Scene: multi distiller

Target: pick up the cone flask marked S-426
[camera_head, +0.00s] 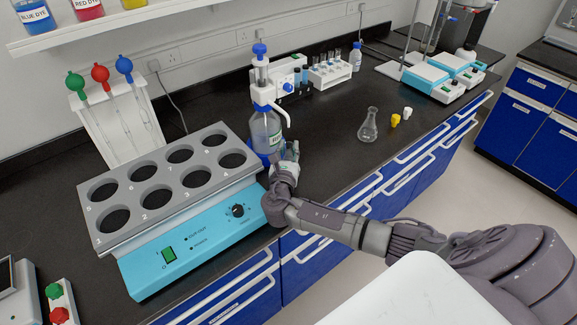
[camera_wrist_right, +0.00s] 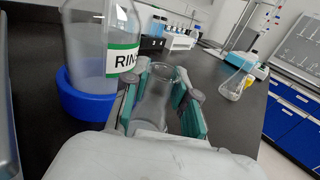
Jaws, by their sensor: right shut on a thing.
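My right gripper (camera_wrist_right: 160,92) is shut on a clear glass flask (camera_wrist_right: 156,100), its fingers on either side of the neck and body. In the head view my right gripper (camera_head: 290,156) is at the counter beside the dispenser bottle, and its hand mostly hides the held flask. No marking is readable on this flask. A second clear cone flask (camera_head: 368,127) stands upright on the counter to the right, apart from the gripper; it also shows in the right wrist view (camera_wrist_right: 234,86). I cannot read a marking on it either. My left gripper is not in view.
A rinse bottle (camera_head: 265,130) with a dispenser top stands in a blue base, close left of my right gripper. A blue heating block (camera_head: 190,235) with several wells is left of it. Yellow (camera_head: 395,120) and white (camera_head: 407,113) stoppers sit by the second flask.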

